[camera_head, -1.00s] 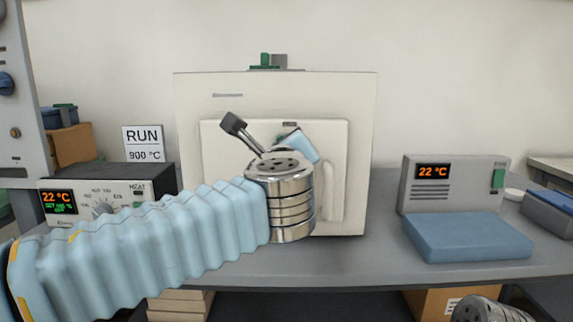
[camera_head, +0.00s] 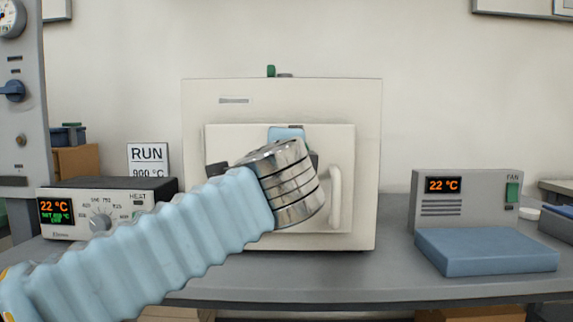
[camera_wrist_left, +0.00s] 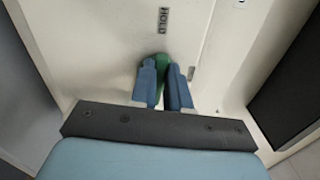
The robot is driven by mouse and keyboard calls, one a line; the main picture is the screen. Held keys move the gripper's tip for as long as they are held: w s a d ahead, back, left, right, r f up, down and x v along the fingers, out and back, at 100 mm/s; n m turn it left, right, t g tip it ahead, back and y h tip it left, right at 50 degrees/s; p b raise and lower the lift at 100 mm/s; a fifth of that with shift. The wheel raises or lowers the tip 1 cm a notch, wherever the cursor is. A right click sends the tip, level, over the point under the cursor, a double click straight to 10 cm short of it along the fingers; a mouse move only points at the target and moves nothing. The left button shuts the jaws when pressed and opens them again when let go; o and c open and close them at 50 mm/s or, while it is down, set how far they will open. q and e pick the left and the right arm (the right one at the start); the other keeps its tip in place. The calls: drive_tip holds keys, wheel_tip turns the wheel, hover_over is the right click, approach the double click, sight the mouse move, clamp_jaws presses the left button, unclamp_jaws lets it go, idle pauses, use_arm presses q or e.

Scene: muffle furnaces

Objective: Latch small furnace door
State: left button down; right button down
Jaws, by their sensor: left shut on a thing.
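The small white furnace (camera_head: 365,105) stands on the bench with its door (camera_head: 225,140) facing me. The door looks flush with the front, and a pale upright handle (camera_head: 335,197) is at its right side. My left gripper (camera_wrist_left: 165,68) is at the upper part of the door. In the head view my own wrist hides the fingers and the latch. My right gripper is out of view.
A controller (camera_head: 105,210) showing 22 °C stands left of the furnace, with a RUN 900 °C sign (camera_head: 148,157) behind. A grey fan unit (camera_head: 465,197) and a blue pad (camera_head: 485,250) are at the right. The bench (camera_head: 390,265) between furnace and pad is clear.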

use_arm(q)
drive_tip(key=shift+f+n+b, duration=0.1)
drive_tip(key=shift+n+b, duration=0.2)
drive_tip(key=shift+n, duration=0.3)
drive_tip(key=c, duration=1.1)
unclamp_jaws()
drive_tip(key=shift+s, duration=0.1)
drive_tip(key=s, duration=1.3)
drive_tip(key=shift+s+b, duration=0.3)
